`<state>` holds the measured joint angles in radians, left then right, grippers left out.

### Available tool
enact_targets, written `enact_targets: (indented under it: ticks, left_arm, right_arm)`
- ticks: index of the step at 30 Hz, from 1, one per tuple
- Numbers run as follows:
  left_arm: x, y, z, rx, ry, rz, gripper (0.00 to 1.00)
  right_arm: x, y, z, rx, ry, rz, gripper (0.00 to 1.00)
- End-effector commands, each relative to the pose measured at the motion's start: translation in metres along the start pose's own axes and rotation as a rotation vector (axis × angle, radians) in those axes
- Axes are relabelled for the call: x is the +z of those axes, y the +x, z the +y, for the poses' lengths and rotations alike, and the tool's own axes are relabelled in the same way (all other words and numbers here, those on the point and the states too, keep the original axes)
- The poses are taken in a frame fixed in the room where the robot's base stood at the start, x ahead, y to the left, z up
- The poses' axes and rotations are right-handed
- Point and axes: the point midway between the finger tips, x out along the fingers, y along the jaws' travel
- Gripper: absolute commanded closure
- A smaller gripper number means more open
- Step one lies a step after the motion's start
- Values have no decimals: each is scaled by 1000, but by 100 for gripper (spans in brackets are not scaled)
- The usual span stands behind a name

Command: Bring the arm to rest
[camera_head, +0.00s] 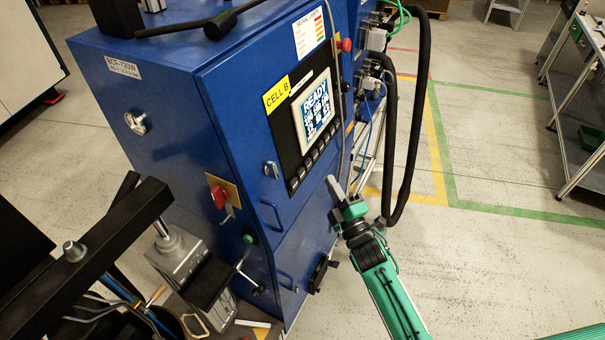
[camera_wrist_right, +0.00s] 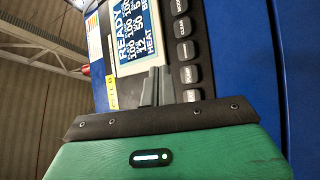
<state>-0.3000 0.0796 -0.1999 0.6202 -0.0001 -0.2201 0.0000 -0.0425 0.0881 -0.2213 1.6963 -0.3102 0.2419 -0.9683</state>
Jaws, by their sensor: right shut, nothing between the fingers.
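My right arm reaches up from the bottom of the head view. Its gripper (camera_head: 334,187) points at the front of the blue cabinet (camera_head: 235,110), below the control panel. The fingers are together with nothing between them. In the right wrist view the shut grey fingers (camera_wrist_right: 155,87) show in front of the panel's screen (camera_wrist_right: 136,35) and beside its column of buttons (camera_wrist_right: 186,50). The screen (camera_head: 314,108) reads READY in the head view. I cannot tell a touch between the fingers and the cabinet. My left gripper does not show.
A red switch (camera_head: 218,196) and a silver latch (camera_head: 271,169) stick out of the cabinet front. A thick black hose (camera_head: 419,110) hangs right of the panel, near my right gripper. A black beam (camera_head: 95,255) stands at the left. The floor (camera_head: 490,260) at the right is open.

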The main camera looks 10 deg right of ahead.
Motion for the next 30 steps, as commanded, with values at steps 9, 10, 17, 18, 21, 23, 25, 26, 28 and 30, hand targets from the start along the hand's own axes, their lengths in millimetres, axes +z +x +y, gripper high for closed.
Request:
enact_targets:
  ticks: [9,10,17,18,21,23,25,26,28,30]
  left_arm:
    - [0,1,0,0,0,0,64]
    - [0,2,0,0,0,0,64]
    - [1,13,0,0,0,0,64]
    - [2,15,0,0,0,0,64]
    - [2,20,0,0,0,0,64]
    - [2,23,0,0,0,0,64]
    - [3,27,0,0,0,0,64]
    - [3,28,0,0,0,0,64]
    - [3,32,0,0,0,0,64]
    - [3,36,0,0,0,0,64]
  right_arm:
    - [2,-2,-7,-13,10,-6,100]
    - [4,-4,-13,-23,19,-11,100]
    - [33,-51,-119,-226,199,-124,100]
    - [38,-64,-142,-270,241,-154,100]
    - [52,-102,-197,-378,343,-236,100]
    - [58,-126,-229,-440,400,-288,100]
    - [65,-158,-263,-509,467,-354,100]
    - [67,-172,-278,-537,495,-383,100]
    - [72,-207,-310,-603,556,-454,100]
    - [76,-244,-339,-664,618,-529,100]
